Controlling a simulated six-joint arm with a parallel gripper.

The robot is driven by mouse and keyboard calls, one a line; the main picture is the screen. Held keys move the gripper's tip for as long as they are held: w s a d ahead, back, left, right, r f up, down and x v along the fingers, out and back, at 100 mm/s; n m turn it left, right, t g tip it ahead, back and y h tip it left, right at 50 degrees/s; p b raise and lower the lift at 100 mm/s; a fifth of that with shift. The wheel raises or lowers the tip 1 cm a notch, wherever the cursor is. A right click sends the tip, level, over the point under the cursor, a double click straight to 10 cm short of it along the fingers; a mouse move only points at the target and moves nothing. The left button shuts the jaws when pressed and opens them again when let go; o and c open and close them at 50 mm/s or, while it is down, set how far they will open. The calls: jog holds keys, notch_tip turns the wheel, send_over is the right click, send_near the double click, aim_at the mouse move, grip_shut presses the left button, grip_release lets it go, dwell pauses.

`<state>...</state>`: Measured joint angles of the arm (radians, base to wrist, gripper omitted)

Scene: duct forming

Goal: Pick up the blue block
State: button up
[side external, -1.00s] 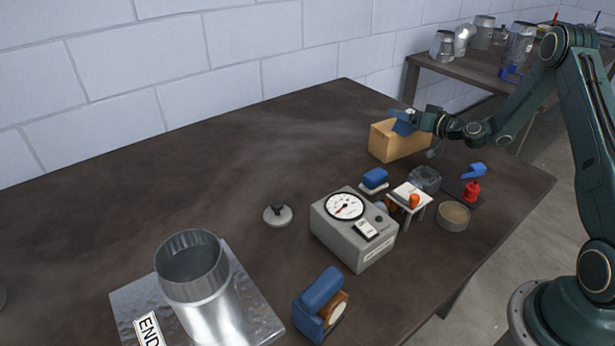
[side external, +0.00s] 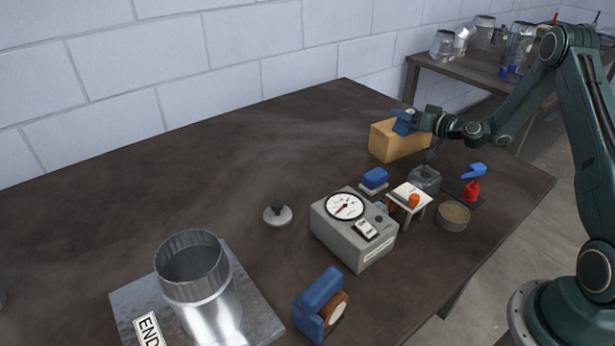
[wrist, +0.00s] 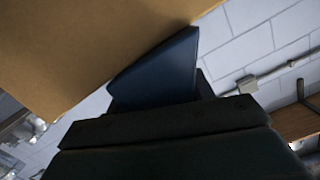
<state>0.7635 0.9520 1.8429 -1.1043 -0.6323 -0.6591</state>
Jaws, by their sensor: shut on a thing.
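A blue block (side external: 402,123) is at the tip of my gripper (side external: 415,121), at the upper right end of the table. My gripper is shut on it. The block shows against the near upper part of a tan box (side external: 397,144); I cannot tell whether it touches the box. In the wrist view, the dark blue block (wrist: 160,72) sticks out beyond the dark gripper body (wrist: 170,125), and the tan box (wrist: 80,45) fills the upper left. The fingertips are mostly hidden.
A gauge box (side external: 353,228), a blue-topped block (side external: 375,178), a small white stand (side external: 408,200), a round tin (side external: 454,217) and a red bottle (side external: 472,191) stand nearby. A metal duct (side external: 198,282) is at lower left. The table's back left is clear.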

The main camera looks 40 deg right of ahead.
aim_at(407, 110)
jog(key=shift+r, duration=0.15)
notch_tip(407, 110, up, 20)
dwell(0.8)
dwell(0.5)
jog(key=shift+w+d, duration=1.5)
notch_tip(407, 110, down, 16)
jog(key=shift+r, duration=0.2)
jog(key=shift+f, duration=0.1)
jog(key=shift+f, duration=2.05)
